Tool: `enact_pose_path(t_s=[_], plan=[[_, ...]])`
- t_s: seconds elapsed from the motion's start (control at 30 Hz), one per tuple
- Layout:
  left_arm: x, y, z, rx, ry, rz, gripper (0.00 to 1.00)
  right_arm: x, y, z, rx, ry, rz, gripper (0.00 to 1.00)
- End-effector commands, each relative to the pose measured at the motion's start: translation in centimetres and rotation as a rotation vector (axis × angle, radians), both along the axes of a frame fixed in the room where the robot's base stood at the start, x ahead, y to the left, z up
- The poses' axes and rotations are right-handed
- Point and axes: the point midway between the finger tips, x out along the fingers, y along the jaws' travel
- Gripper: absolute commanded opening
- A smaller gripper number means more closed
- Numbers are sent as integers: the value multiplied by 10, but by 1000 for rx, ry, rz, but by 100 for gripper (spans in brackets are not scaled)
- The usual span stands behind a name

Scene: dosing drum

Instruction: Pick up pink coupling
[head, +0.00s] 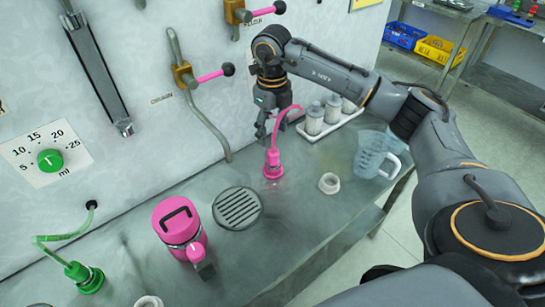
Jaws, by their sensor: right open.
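The pink coupling (273,168) stands upright on the grey bench top, with a pink hose curving up from its top to the right. My right gripper (268,138) points down just above the coupling, its fingers open near the coupling's narrow top and hose. I cannot tell whether a finger touches it. My left gripper is not in view.
A white tray (338,122) with bottles and a clear jug (373,154) stand right of the coupling, near a white ring (329,183). A round drain grate (237,208), a pink canister (178,222) and a green coupling (84,277) are left. Wall levers rise behind.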

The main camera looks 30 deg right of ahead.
Motion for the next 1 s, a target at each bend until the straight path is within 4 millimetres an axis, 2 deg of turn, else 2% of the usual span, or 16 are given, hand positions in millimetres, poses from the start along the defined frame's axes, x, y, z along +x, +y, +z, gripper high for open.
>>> enact_pose_path(t_s=[0.1, 0.37, 0.5, 0.6, 0.73, 0.93, 1.0], plan=[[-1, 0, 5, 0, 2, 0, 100, 0, 0, -17, 1, 2, -1, 58], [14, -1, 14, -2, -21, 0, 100, -2, 0, -36, -1, 3, -1, 58], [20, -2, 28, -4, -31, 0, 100, -7, -1, -57, 0, 4, -2, 58], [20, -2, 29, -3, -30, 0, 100, -6, 0, -71, 1, 2, -1, 58], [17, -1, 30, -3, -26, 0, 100, -5, -1, -80, 0, -1, -1, 58], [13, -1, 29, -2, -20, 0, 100, -5, -1, -80, 0, -2, 0, 58], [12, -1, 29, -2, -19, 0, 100, -5, -1, -80, 0, -2, 0, 44]])
